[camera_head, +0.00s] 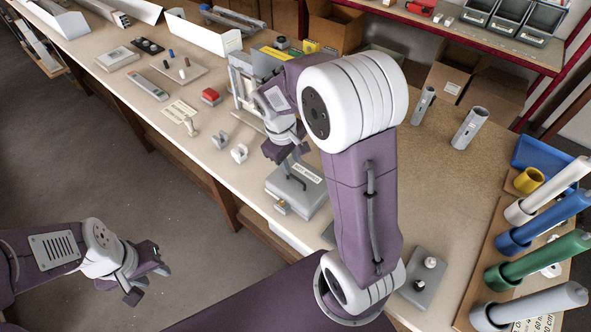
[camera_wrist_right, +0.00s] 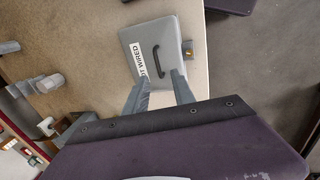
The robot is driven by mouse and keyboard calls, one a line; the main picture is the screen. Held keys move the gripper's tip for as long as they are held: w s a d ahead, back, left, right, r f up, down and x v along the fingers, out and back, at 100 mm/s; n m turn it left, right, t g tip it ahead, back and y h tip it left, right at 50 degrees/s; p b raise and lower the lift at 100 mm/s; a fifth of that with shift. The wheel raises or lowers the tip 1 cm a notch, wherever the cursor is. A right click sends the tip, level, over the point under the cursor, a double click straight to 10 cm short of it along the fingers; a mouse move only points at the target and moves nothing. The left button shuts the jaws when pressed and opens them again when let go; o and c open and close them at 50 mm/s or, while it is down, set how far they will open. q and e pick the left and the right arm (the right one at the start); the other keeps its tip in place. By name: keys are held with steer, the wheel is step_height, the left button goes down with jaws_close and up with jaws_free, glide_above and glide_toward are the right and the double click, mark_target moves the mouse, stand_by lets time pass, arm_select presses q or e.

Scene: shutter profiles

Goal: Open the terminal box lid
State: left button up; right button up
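The terminal box (camera_head: 306,196) is a grey box near the table's front edge, partly covered by my right arm in the head view. Its lid (camera_wrist_right: 185,28) looks shut and carries a dark bar handle (camera_wrist_right: 160,62) and a white label (camera_wrist_right: 138,60) reading "NOT WIRED". A small yellow part (camera_wrist_right: 188,52) sits at the box's side. My right gripper (camera_wrist_right: 158,80) is open, its fingers pointing at the lid with the handle just beyond the tips; no contact shows. My left gripper (camera_head: 150,280) is open and empty over the floor, away from the table.
Small white parts (camera_head: 239,153) and a red block (camera_head: 210,96) lie left of the box. A grey plate with knobs (camera_head: 424,277) lies to its right. Several coloured tubes (camera_head: 545,215) stand tilted in a wooden rack at the far right.

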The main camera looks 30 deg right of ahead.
mark_target(298, 179)
steer(key=x, duration=0.9)
steer(key=shift+w+d+f, duration=0.1)
steer(key=shift+d, duration=0.1)
steer(key=shift+d+f, duration=0.15)
jaws_close()
steer(key=shift+w, duration=0.1)
stand_by(0.8)
